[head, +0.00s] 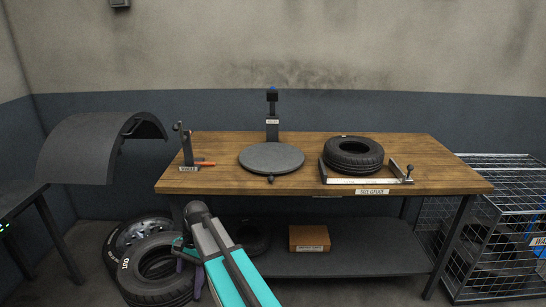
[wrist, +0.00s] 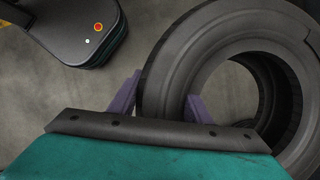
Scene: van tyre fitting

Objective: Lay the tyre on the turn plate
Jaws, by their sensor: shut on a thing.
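The turn plate (head: 272,156) is a round grey disc on the wooden bench, with nothing on it. My gripper (head: 188,270) is low in front of the bench, at the lower left of the head view. It is shut on a black tyre (head: 133,286) with white lettering. In the wrist view my gripper (wrist: 160,103) has one purple finger outside the tyre (wrist: 178,62) and one inside its hole, with the tyre's wall between them. My arm hides part of the tyre's right side in the head view.
Another tyre (head: 353,152) lies on the size gauge (head: 370,181) at the bench's right. A small lever stand (head: 186,150) is at its left. A wheel (head: 125,235) is behind the held tyre. A wheel arch (head: 95,145) stands left and a wire cage (head: 500,235) right.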

